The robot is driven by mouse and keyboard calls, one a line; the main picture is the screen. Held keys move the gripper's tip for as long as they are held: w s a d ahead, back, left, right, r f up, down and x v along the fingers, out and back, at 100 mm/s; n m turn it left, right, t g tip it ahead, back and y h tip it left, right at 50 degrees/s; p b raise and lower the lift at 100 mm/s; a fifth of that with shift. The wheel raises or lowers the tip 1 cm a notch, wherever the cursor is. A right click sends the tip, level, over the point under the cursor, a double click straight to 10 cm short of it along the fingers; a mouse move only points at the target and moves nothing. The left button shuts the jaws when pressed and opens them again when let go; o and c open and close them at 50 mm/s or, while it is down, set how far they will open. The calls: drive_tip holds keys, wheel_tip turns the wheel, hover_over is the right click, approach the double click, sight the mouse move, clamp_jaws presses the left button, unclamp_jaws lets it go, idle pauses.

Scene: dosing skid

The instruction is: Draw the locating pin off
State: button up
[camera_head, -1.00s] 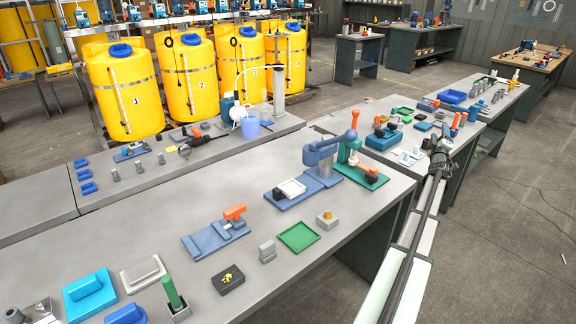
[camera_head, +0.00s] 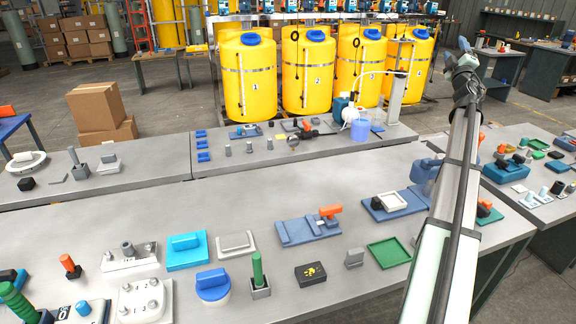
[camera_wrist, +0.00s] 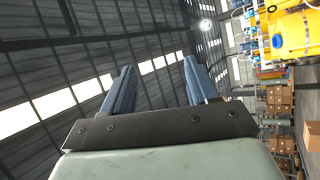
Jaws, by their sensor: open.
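My gripper (camera_head: 465,48) is raised at the upper right of the head view, above and away from the benches. In the wrist view its two blue fingers (camera_wrist: 158,78) are spread apart with nothing between them, facing the roof. I cannot tell for certain which part is the locating pin. An upright green pin (camera_head: 257,266) stands in a small grey block on the front bench. None is near my gripper.
The front bench (camera_head: 200,220) carries several fixtures, including a blue clamp plate (camera_head: 295,232), a green tray (camera_head: 389,252), a black block (camera_head: 311,273) and a blue round knob (camera_head: 212,285). Yellow tanks (camera_head: 249,85) stand behind. My arm covers part of the right side.

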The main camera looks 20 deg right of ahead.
drive_tip(key=w+a+f+m+g+y, duration=0.1)
drive_tip(key=w+a+f+m+g, duration=0.15)
drive_tip(key=w+a, duration=1.05)
drive_tip(key=w+a+f+m+g, duration=0.2)
drive_tip(key=w+a+f, duration=0.1)
drive_tip(key=w+a, duration=1)
drive_tip(key=w+a+f+n+g+y, duration=0.15)
drive_tip(key=a+f, duration=0.25)
drive_tip(key=a, duration=0.8)
drive_tip(key=w+a+f+g+y, duration=0.15)
drive_tip(key=a+f, duration=0.35)
drive_tip(key=a, duration=0.8)
drive_tip(key=w+a+f+n+g+y, duration=0.15)
drive_tip(key=a+f, duration=0.25)
drive_tip(key=a, duration=0.8)
drive_tip(key=s+a+f+g+y, duration=0.1)
drive_tip(key=a+f+y, duration=0.3)
drive_tip(key=a, duration=1.1)
drive_tip(key=n+g+y, duration=0.1)
drive_tip(key=n+g, duration=0.8)
drive_tip(key=g, duration=0.2)
hover_over(64, 257)
wheel_tip(64, 257, down, 13)
wheel_tip(64, 257, down, 13)
drive_tip(key=shift+f, duration=0.1)
